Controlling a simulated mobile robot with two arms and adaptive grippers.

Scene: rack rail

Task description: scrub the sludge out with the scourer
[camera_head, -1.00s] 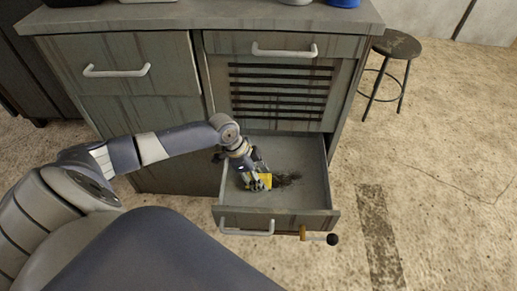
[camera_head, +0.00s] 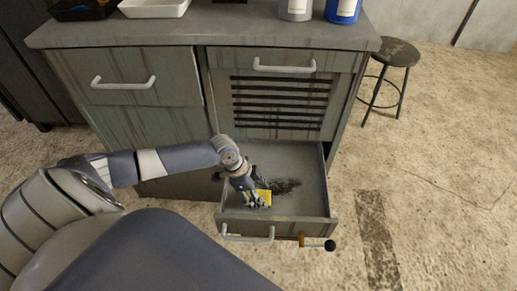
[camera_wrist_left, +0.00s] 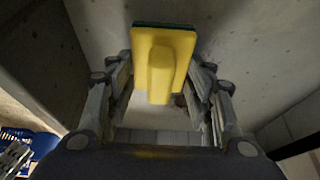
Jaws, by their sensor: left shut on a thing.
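The scourer (camera_head: 264,198) is yellow and sits inside the open lower drawer (camera_head: 313,190). The left wrist view shows it as a yellow block (camera_wrist_left: 161,62) with a raised grip and a dark green edge. My left gripper (camera_head: 254,199) reaches down into the drawer and is shut on the scourer's grip. The sludge (camera_head: 287,186) is a dark smear on the drawer floor, just to the right of the scourer. The scourer and gripper may hide part of it. My right gripper is not in view.
The drawer front has a pale handle (camera_head: 247,236) and an orange-brown piece with a black knob (camera_head: 330,245) sticking out. On the worktop (camera_head: 230,30) stand a white tray (camera_head: 155,8), a grey container (camera_head: 296,10) and a blue one (camera_head: 343,11). A stool (camera_head: 394,52) stands right.

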